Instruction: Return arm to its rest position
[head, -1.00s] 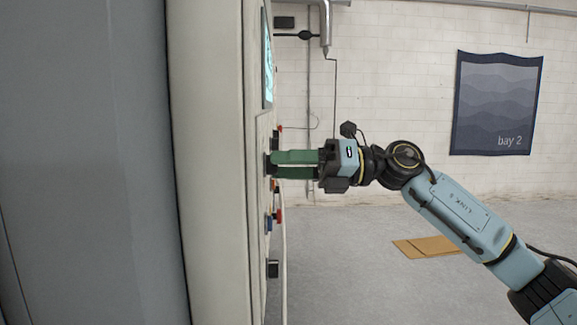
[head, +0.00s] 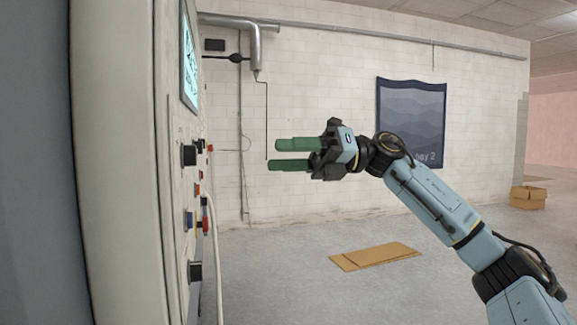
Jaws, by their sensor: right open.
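My right gripper (head: 272,155) has green fingers and is open and empty. It is held in the air in the middle of the head view, with its fingers pointing left toward the machine panel. A clear gap lies between the fingertips and the panel. My light blue right arm (head: 432,200) comes in from the lower right. The machine's control panel (head: 172,215) stands at the left, seen at a steep angle, with black knobs (head: 189,155), a blue one (head: 188,220) and red parts (head: 206,222). My left gripper is not in view.
A lit screen (head: 189,60) sits high on the panel. Flat cardboard (head: 376,256) lies on the grey floor, and cardboard boxes (head: 528,197) stand at the far right. A dark blue banner (head: 411,115) hangs on the white brick wall. The floor between panel and cardboard is clear.

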